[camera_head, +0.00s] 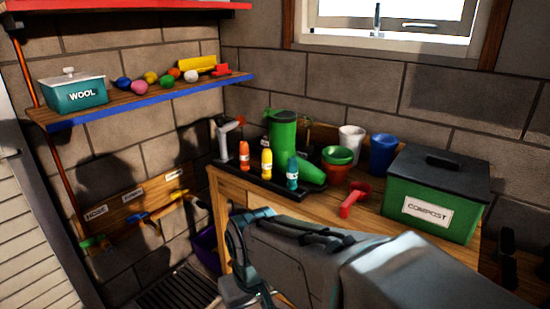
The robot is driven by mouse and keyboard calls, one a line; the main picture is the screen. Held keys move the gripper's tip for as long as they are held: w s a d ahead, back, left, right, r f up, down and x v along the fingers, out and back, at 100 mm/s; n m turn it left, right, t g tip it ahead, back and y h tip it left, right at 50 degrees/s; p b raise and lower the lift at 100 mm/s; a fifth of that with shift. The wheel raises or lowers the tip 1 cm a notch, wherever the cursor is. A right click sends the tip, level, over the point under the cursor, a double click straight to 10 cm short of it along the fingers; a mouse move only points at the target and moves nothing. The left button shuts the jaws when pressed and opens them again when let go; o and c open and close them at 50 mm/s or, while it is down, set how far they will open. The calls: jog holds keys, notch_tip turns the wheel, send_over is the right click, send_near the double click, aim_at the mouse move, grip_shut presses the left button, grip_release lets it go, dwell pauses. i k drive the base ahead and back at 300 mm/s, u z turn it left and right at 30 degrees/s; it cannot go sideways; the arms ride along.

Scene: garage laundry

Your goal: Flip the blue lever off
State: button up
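A wooden board (153,192) with several white labels is fixed low on the block wall at the left. One label (96,212) seems to read "HOSE". Below the labels is a row of small coloured levers. The blue lever (136,217) is in the middle, below the centre label. A green lever (91,242) is to its left and a yellow one (179,194) to its right. They are too small to tell their exact positions. My gripper (236,290) is at the bottom centre, right of the levers and apart from them. Its fingers are not clearly shown.
A wooden bench (225,190) at the right holds pots, bottles, a red scoop (354,199) and a green compost bin (433,195). A blue-edged shelf (150,103) juts out above the levers. A purple container (207,248) and a dark floor grate (178,292) are below.

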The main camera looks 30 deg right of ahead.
aim_at(136, 217)
jog(key=z, duration=0.45)
jog(key=i, duration=1)
